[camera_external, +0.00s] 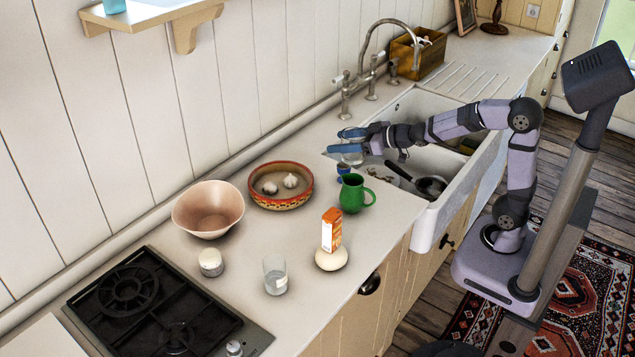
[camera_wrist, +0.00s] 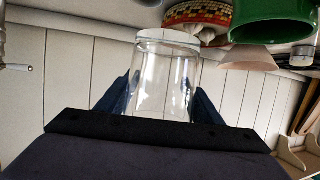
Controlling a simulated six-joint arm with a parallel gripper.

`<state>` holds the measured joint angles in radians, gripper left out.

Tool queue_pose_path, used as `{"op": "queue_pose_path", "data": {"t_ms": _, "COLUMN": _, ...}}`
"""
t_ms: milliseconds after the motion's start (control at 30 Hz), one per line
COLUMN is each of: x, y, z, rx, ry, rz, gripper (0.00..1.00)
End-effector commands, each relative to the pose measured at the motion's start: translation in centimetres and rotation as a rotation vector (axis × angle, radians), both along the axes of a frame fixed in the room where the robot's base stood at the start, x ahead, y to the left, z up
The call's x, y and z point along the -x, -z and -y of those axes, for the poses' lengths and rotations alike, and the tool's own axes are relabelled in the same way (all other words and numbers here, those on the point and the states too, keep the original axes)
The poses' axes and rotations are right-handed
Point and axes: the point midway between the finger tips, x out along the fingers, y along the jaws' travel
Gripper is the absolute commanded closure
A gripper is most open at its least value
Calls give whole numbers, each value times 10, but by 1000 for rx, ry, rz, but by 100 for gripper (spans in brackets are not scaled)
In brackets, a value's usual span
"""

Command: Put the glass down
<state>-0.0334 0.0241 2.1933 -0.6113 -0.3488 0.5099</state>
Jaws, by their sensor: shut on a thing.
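My gripper (camera_external: 347,143) has blue fingers and is over the counter at the left end of the sink. It is shut on a clear, empty-looking glass (camera_external: 352,157). In the wrist view the glass (camera_wrist: 166,80) stands between the two fingers, and that view looks upside down, with the counter at the top. The glass looks upright. I cannot tell whether its base touches the counter (camera_external: 225,265). A second clear glass (camera_external: 275,275) stands near the counter's front edge.
A patterned bowl with garlic (camera_external: 281,201), a pink bowl (camera_external: 208,226), a jar (camera_external: 211,262) and an orange carton (camera_external: 331,230) stand further left. The sink (camera_external: 437,210) is to the right.

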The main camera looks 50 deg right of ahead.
Motion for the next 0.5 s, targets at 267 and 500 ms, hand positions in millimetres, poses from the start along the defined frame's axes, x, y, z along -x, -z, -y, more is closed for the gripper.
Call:
{"op": "queue_pose_path", "data": {"t_ms": 267, "x": -28, "y": -31, "z": -104, "rx": 2, "ry": -165, "rz": 1, "gripper": 70}}
{"op": "queue_pose_path", "data": {"t_ms": 500, "x": -34, "y": -50, "z": -209, "rx": 2, "ry": -310, "rz": 1, "gripper": 70}}
